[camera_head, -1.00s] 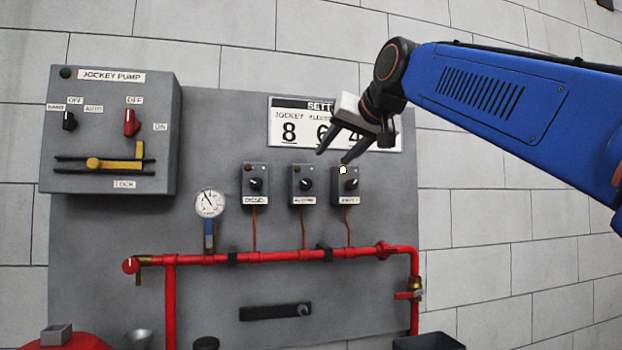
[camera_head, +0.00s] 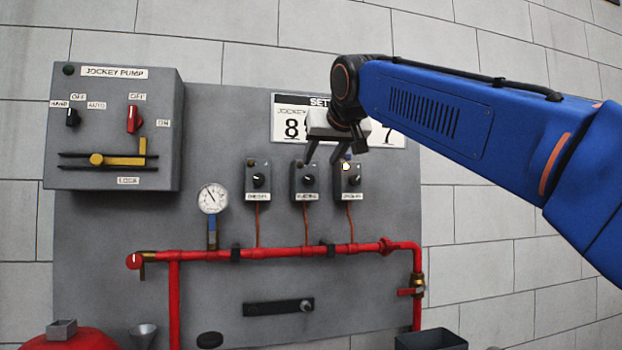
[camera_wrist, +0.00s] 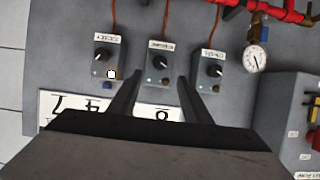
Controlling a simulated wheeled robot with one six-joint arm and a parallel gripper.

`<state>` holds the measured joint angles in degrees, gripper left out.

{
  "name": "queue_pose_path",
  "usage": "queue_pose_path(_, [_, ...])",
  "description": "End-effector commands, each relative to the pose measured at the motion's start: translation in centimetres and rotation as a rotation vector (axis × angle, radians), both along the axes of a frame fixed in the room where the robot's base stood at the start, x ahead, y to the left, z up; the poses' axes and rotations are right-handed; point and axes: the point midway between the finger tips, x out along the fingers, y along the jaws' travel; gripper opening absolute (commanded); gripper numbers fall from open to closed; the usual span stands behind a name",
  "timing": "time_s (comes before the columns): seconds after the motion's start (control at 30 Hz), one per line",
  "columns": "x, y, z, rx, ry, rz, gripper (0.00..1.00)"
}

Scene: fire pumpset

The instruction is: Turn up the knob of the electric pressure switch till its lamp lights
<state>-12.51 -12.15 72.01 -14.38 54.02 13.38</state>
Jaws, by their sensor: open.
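The electric pressure switch (camera_head: 304,197) is the middle of three small grey boxes on the panel, and it also shows in the wrist view (camera_wrist: 150,52). Its black knob (camera_head: 309,180) has a pale pointer mark and shows in the wrist view (camera_wrist: 160,62). Its lamp (camera_head: 299,164) looks dark. My gripper (camera_head: 321,160) is open and empty, its fingers pointing down near the top of this switch. In the wrist view my fingers (camera_wrist: 160,77) frame the middle switch, with the knob just beyond the tips. I see no contact with the knob.
The jockey switch (camera_head: 348,197) on the right has a lit white lamp (camera_head: 346,166). The diesel switch (camera_head: 257,197) is on the left. A settings plate (camera_head: 283,104) is partly behind my gripper. A gauge (camera_head: 213,198) and red pipe (camera_head: 300,252) lie left and below.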

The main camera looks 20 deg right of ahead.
Motion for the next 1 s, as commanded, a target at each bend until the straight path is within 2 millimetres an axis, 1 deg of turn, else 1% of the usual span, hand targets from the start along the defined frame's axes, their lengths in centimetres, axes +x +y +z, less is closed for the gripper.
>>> queue_pose_path(0.03, [0.9, 0.0, -0.4, 0.001, 0.001, -0.001, 0.44])
queue_pose_path(0.3, [5.3, 0.0, -2.3, 0.001, 0.002, -0.001, 0.44])
queue_pose_path(0.5, [8.3, 0.0, -3.5, 0.000, 0.001, 0.000, 0.44])
queue_pose_path(0.6, [9.3, 0.0, -3.9, 0.000, 0.001, 0.001, 0.44])
queue_pose_path(0.8, [10.5, 0.0, -4.4, 0.001, 0.000, 0.001, 0.44])
queue_pose_path(1.0, [10.6, 0.0, -4.4, 0.001, -0.001, 0.001, 0.44])
